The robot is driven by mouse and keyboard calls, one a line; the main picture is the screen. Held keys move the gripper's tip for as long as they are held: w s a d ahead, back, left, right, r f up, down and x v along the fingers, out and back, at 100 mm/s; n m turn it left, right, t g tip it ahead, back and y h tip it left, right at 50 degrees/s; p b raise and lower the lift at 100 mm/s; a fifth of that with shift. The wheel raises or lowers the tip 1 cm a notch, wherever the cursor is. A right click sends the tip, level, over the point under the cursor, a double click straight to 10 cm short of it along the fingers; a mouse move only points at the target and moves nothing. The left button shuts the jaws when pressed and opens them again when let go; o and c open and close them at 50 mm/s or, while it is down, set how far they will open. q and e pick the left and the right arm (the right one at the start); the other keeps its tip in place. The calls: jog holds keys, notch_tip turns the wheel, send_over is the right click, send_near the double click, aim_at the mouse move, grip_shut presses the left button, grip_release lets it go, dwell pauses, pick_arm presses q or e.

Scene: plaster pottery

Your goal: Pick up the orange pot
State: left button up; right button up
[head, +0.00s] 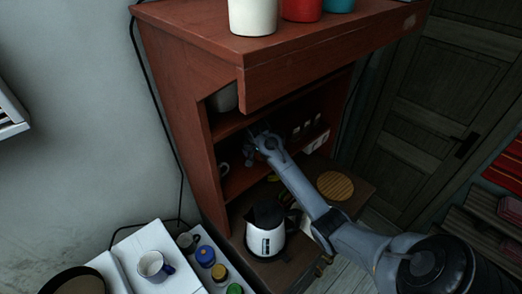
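A red-orange pot (301,10) stands on top of the reddish-brown cabinet (190,90), between a white pot (253,18) and a teal pot (338,5). The top of the view cuts off all three. It is the only pot near orange that I see. My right arm comes in from the lower right. My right gripper (257,137) is at the open cabinet's shelf, well below the red-orange pot and apart from it. Its fingers are small and dark against the shelf, so I cannot tell whether they are open. My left gripper is not in view.
A white and black kettle (265,240) stands below my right forearm, near a round woven mat (335,186). Small cups sit on the dark shelves. A wooden door (435,110) is at right.

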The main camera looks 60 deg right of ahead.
jog(key=shift+w+d, duration=0.15)
jog(key=shift+d, duration=0.2)
jog(key=shift+w+d+p, duration=0.3)
jog(key=shift+d+p, duration=0.15)
jog(key=shift+d, duration=0.2)
jog(key=shift+w+d+p, duration=0.3)
jog(key=shift+d+p, duration=0.1)
jog(key=shift+d, duration=0.2)
jog(key=shift+p+x, duration=0.45)
jog(key=shift+x, duration=0.6)
jog(key=shift+f, duration=0.45)
jog(key=c, duration=1.1)
